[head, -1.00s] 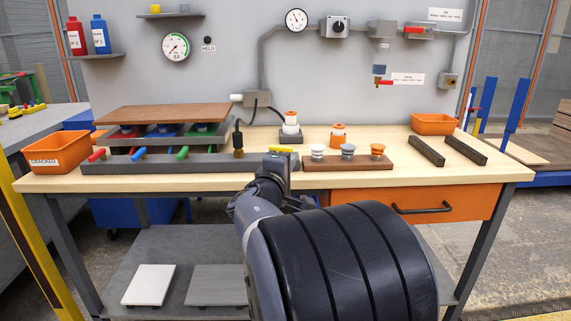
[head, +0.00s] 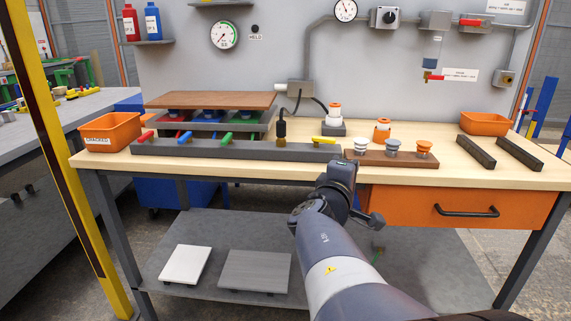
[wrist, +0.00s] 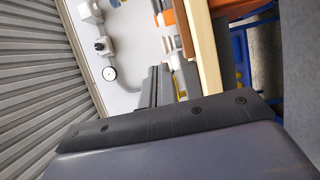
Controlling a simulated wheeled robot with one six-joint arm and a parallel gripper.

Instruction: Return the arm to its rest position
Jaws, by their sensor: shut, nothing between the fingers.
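My arm reaches up from the lower right of the head view. My gripper (head: 342,174) is at its far end, in front of the bench's front edge and below the brown block with knobs. It is shut with nothing held; the fingers themselves are hard to make out. In the wrist view a dark plate with screws and a smooth grey surface, seemingly parts of my own, fill the bottom.
The wooden bench (head: 225,167) carries a cracked-labelled orange bin (head: 110,132), a stacked press with a brown board (head: 210,100), a valve bar (head: 235,149), a knob block (head: 392,158) and dark rails (head: 476,151). Two boards (head: 255,270) lie on the lower shelf.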

